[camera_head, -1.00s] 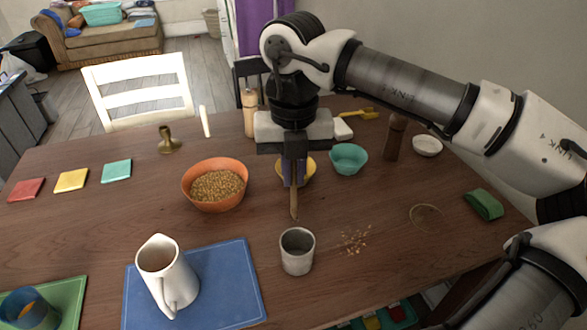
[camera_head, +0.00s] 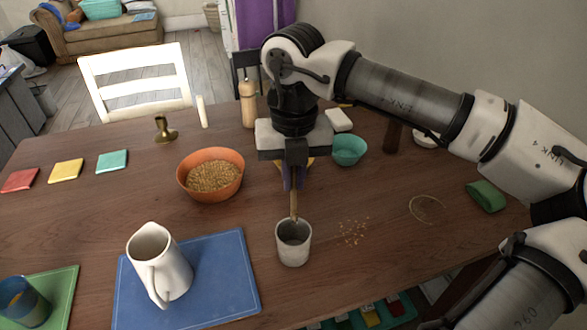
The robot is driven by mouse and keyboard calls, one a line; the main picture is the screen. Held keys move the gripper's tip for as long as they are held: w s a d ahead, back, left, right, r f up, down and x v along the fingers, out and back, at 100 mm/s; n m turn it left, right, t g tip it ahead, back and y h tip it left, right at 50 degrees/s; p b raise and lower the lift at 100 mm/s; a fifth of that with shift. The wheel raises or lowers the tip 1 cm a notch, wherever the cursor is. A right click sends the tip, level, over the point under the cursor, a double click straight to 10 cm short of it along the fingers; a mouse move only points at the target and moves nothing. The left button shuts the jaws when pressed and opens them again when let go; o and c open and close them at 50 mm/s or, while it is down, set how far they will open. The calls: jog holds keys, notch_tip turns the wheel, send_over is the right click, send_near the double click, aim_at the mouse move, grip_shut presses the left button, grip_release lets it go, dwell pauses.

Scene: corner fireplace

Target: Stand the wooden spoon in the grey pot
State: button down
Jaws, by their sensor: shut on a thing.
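The wooden spoon (camera_head: 294,204) is a thin brown stick held upright, pointing down from my gripper (camera_head: 294,180). My gripper is shut on its upper part, and the arm hides much of the spoon's top. The grey pot (camera_head: 293,246) stands upright on the table below. The spoon's lower end shows at the back of the pot's mouth; I cannot tell whether it is inside the rim or just behind it.
An orange bowl of grain (camera_head: 211,176) stands left of my gripper, and a teal bowl (camera_head: 348,150) behind it to the right. A white jug (camera_head: 160,268) stands on a blue mat (camera_head: 225,283). Crumbs (camera_head: 352,233) lie right of the pot. A green block (camera_head: 486,196) is farther right.

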aim_at(294, 209)
jog(key=shift+f+b, duration=3.5)
jog(key=shift+f, duration=0.65)
jog(key=c, duration=1.4)
grip_release()
jog(key=shift+c, duration=0.2)
notch_tip(294, 209, up, 14)
jog(key=shift+f, duration=0.1)
